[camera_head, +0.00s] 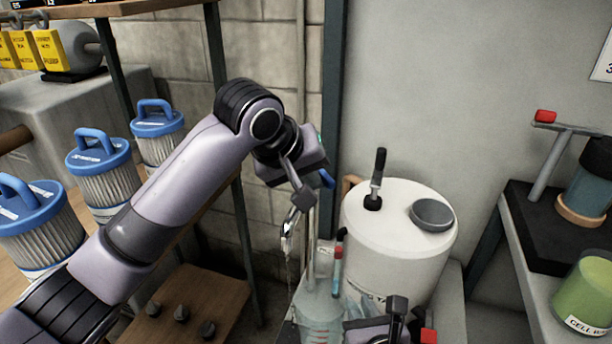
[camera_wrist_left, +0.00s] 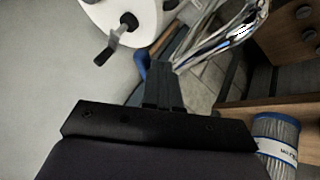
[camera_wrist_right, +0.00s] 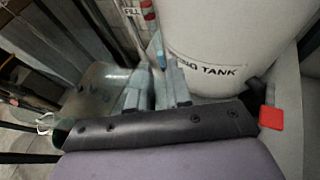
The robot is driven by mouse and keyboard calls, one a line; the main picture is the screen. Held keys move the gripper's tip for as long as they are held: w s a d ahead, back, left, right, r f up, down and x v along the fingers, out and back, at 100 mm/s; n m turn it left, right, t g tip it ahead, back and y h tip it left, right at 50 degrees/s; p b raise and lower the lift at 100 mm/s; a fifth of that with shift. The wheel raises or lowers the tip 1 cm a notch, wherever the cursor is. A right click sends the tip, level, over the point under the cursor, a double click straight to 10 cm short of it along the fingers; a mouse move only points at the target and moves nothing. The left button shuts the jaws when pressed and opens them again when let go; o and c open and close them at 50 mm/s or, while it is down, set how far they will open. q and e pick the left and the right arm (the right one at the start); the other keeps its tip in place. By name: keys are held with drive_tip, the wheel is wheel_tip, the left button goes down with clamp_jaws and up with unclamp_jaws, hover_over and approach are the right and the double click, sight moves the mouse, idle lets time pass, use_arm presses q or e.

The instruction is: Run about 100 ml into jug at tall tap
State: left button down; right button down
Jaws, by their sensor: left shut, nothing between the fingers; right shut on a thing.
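The chrome spout of the tall tap (camera_head: 290,228) shows beside the tank; chrome also shows in the left wrist view (camera_wrist_left: 225,38). A small blue part (camera_head: 327,178) sits beside my left gripper (camera_head: 303,195). That gripper is shut and empty, close to the tap; I cannot tell whether it touches it. The translucent bluish jug (camera_head: 322,308) is below the spout and in the right wrist view (camera_wrist_right: 92,92). My right gripper (camera_wrist_right: 155,88) is shut on it, apparently at its handle. A thin pale streak shows under the spout; I cannot tell for sure if it is water. The jug's level is unclear.
A white tank (camera_head: 400,240) with a black-handled tool and a grey bowl (camera_head: 432,214) on its lid stands right of the tap. Blue-topped filters (camera_head: 103,165) stand on the left shelf. A green container (camera_head: 585,290) is on the right bench.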

use_arm(q)
drive_tip(key=shift+d, duration=1.4)
drive_tip(key=shift+w+a, duration=0.1)
